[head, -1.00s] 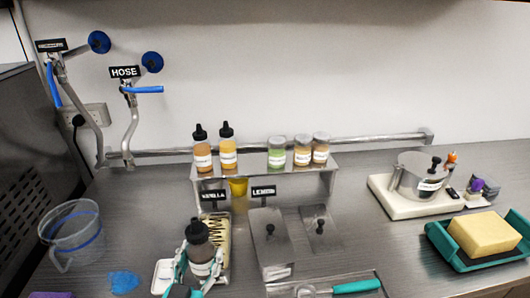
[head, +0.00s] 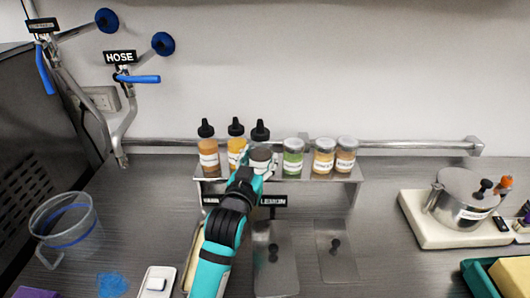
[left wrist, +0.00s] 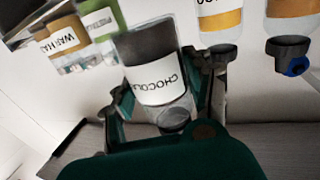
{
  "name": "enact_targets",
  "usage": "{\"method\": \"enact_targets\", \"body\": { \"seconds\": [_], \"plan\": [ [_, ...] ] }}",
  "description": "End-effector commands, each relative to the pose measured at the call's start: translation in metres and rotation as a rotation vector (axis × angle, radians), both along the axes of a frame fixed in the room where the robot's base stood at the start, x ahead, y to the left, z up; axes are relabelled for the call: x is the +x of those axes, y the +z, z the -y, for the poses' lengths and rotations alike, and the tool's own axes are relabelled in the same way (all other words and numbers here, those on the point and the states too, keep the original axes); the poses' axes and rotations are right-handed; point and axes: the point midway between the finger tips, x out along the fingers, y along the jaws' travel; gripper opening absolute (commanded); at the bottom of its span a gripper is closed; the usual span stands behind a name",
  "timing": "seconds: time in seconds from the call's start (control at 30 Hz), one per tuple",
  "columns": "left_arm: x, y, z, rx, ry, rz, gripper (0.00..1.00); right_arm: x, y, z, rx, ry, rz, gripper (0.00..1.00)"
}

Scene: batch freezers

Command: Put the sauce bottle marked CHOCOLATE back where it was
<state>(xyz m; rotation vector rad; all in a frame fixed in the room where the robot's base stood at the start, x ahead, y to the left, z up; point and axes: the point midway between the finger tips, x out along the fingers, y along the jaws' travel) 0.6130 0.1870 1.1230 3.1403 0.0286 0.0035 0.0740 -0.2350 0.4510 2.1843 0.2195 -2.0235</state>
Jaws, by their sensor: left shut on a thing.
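The dark brown CHOCOLATE sauce bottle (head: 260,133) with a black nozzle is upright at the raised metal shelf (head: 330,177), between the yellow sauce bottle and the green jar. My left gripper (head: 258,167) is shut around its body from the front; the arm hides its lower part. I cannot tell whether its base touches the shelf. In the left wrist view the CHOCOLATE label (left wrist: 158,82) faces the camera, upside down, between the fingers. My right gripper is not in view.
An orange bottle (head: 208,150) and yellow bottle (head: 236,143) stand left of it; the green jar (head: 293,158) and two jars (head: 324,157) stand right. Lidded metal wells (head: 275,255) lie below. A pot (head: 462,200) is at right, a clear jug (head: 65,230) at left.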

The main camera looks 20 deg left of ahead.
Motion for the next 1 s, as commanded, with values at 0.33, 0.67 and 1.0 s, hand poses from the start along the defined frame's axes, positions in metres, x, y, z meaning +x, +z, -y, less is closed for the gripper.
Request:
{"method": "enact_targets", "body": {
  "seconds": [0.33,0.67,1.0],
  "plan": [
    [0.072,-0.005,-0.012,0.000,0.000,0.002,0.19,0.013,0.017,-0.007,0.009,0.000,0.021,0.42],
    [0.078,-0.035,-0.012,0.000,0.000,-0.001,0.19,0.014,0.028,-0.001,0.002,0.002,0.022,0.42],
    [0.077,-0.042,-0.012,0.000,0.000,0.003,0.19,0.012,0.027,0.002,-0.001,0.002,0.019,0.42]
  ]
}}
